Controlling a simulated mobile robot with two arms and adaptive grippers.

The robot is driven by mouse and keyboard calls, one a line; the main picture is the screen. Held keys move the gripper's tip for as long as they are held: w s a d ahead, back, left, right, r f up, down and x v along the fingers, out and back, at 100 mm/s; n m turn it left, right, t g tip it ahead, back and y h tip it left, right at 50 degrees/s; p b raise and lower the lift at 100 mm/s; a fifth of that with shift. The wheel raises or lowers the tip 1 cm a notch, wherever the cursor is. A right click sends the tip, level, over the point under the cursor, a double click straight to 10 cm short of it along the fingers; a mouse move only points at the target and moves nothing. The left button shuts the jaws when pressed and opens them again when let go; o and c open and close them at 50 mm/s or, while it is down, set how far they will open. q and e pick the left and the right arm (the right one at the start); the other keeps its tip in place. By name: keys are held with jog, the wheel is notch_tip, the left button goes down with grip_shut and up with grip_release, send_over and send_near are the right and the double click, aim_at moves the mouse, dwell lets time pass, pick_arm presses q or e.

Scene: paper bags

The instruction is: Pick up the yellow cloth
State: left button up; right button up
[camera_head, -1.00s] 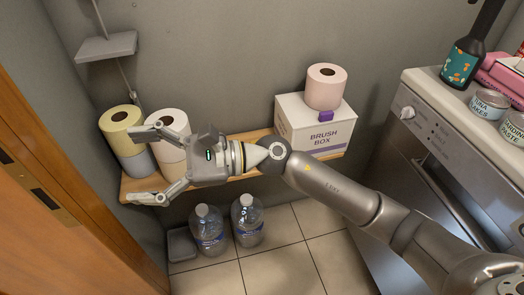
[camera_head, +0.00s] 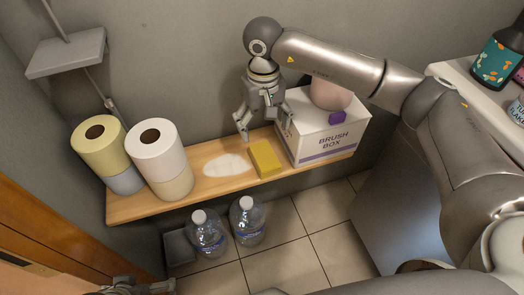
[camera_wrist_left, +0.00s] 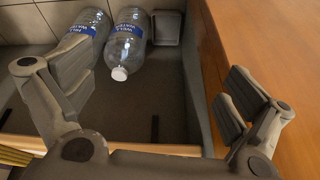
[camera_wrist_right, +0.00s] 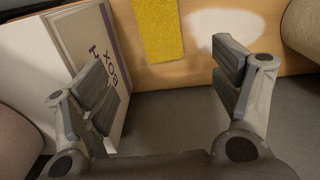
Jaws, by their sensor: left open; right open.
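My left gripper shows at the bottom left edge of the head view, mostly cut off. In the left wrist view my left gripper (camera_wrist_left: 160,95) is open and empty, with bottles beyond it.
A white patch (camera_head: 228,165) lies left of the cloth. Stacked rolls (camera_head: 160,158) stand at the shelf's left end. A pink roll (camera_head: 331,95) sits on the brush box, partly behind my right arm. Two water bottles (camera_head: 207,236) stand on the floor below. A wooden door (camera_wrist_left: 262,50) is close by.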

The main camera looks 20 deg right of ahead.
send_over(263, 151)
notch_tip(263, 151, down, 6)
jog(key=shift+s+r+b, duration=0.15)
jog(key=shift+r+b, duration=0.1)
jog(key=shift+b, duration=0.15)
notch_tip(263, 151, down, 5)
jog(key=shift+r+b, duration=0.2)
jog(key=shift+b, duration=0.3)
jog(key=shift+f, duration=0.55)
pick_arm(q)
jog(key=w+d+r+t, duration=0.1)
jog(key=w+t, duration=0.1)
jog(key=w, duration=0.2)
jog(key=w+d+r+t+h, duration=0.1)
jog(key=w+d+r+t, duration=0.1)
jog(key=w, duration=0.3)
jog(key=shift+w+r+t, duration=0.25)
jog(key=shift+r+t, duration=0.05)
jog(key=shift+t, duration=0.4)
pick_arm(e)
jog(key=c, duration=1)
